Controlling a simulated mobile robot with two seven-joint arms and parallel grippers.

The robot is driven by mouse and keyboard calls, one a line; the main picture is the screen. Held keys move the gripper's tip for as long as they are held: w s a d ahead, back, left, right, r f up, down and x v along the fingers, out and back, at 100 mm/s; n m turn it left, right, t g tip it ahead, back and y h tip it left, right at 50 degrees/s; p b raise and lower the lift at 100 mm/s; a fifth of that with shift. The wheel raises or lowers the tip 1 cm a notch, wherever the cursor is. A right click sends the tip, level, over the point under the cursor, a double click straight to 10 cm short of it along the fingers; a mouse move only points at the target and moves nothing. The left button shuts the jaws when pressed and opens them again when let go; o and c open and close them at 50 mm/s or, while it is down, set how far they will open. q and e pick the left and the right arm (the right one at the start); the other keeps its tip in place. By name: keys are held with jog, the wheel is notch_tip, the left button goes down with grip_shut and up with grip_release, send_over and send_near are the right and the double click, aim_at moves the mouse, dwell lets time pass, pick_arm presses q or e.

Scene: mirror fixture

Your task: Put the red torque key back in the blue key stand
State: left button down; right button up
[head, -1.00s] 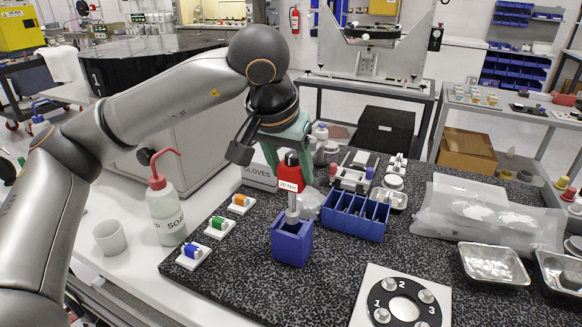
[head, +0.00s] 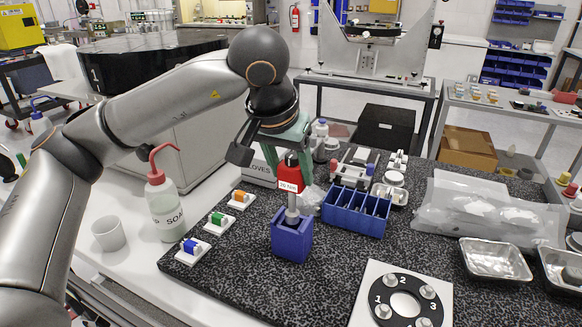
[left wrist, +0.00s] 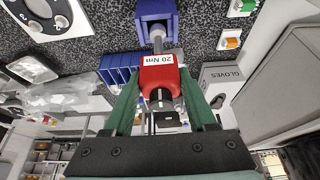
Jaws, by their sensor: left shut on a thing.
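The red torque key (head: 291,175), with a white "20 Nm" label, is upright in my left gripper (head: 290,165). The green fingers are shut on the sides of its red body. Its grey shaft points down to the top of the blue key stand (head: 292,243), an open-topped block on the speckled mat. The shaft's lower end appears to be in the stand's opening; how deep is hidden. The left wrist view shows the red key (left wrist: 158,72) between the fingers (left wrist: 160,85) and the shaft meeting the blue stand (left wrist: 154,12). My right gripper is out of view.
A blue divided bin (head: 355,212) stands close right of the stand. Small blocks on white bases, such as the green one (head: 219,223), lie to the left. A soap bottle (head: 164,205) and cup (head: 109,234) stand off the mat. A numbered ring plate (head: 402,300) is in front.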

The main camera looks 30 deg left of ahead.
aim_at(291, 207)
pick_arm(q)
jog(key=shift+f, duration=0.35)
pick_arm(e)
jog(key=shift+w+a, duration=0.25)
pick_arm(q)
jog(key=shift+f+b, duration=0.45)
jog(key=shift+b, duration=0.15)
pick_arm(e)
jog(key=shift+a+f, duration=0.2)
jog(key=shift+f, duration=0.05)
pick_arm(q)
jog(key=shift+s+f+b, duration=0.15)
jog(key=shift+f+b, duration=1)
jog(key=shift+f, duration=0.2)
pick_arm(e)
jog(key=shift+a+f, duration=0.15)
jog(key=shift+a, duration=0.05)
pick_arm(q)
jog(key=shift+f+b, duration=1.15)
jog(key=shift+f, duration=0.35)
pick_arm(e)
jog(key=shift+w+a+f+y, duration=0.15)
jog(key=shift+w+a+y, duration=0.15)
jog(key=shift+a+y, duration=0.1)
pick_arm(q)
jog(key=shift+f, duration=0.15)
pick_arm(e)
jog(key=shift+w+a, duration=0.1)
